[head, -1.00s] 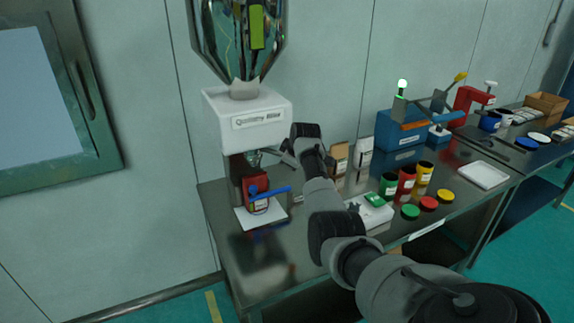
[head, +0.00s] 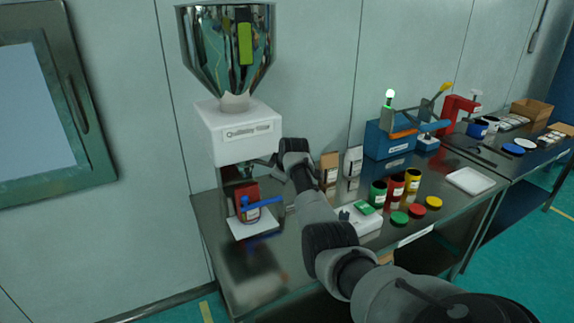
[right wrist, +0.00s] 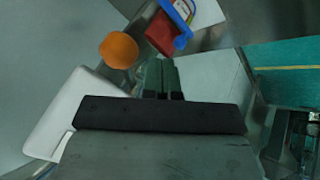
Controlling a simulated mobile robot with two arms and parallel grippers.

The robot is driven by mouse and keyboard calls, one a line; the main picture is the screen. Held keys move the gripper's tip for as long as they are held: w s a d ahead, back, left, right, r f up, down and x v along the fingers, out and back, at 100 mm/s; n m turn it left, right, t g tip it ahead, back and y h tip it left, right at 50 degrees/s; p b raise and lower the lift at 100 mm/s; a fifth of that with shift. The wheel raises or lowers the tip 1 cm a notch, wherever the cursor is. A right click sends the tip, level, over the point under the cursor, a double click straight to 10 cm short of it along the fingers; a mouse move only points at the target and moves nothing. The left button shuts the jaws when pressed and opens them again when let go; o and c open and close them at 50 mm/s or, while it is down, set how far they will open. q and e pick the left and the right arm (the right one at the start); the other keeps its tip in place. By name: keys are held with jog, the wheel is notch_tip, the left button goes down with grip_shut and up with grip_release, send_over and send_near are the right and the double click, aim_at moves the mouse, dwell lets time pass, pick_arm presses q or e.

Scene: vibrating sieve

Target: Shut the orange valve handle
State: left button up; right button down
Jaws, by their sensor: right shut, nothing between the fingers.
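The orange valve handle shows as a rounded orange knob (right wrist: 118,50) in the right wrist view, left of my fingertips and beside the white housing (right wrist: 72,112). I cannot make it out in the head view. My right gripper (right wrist: 162,68) is shut and empty, apart from the knob. In the head view my right gripper (head: 266,161) reaches in below the white dispenser box (head: 240,137), under the shiny hopper (head: 227,50); its fingertips are hard to see there. My left gripper is in neither view.
A red container (head: 246,199) with a blue handle stands on a white pad (head: 250,228) below the dispenser; the container also shows in the wrist view (right wrist: 162,35). A white scale (head: 364,222), several coloured cans and a blue sieve machine (head: 388,141) stand right of my arm.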

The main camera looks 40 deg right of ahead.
pick_arm(q)
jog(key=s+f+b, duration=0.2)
jog(key=b, duration=0.1)
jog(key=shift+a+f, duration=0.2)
pick_arm(e)
jog(key=a+v, duration=0.1)
jog(key=v, duration=0.9)
jog(key=shift+s+a, duration=0.2)
jog(key=shift+a, duration=0.2)
jog(key=shift+s+r, duration=0.1)
jog(key=shift+r, duration=0.05)
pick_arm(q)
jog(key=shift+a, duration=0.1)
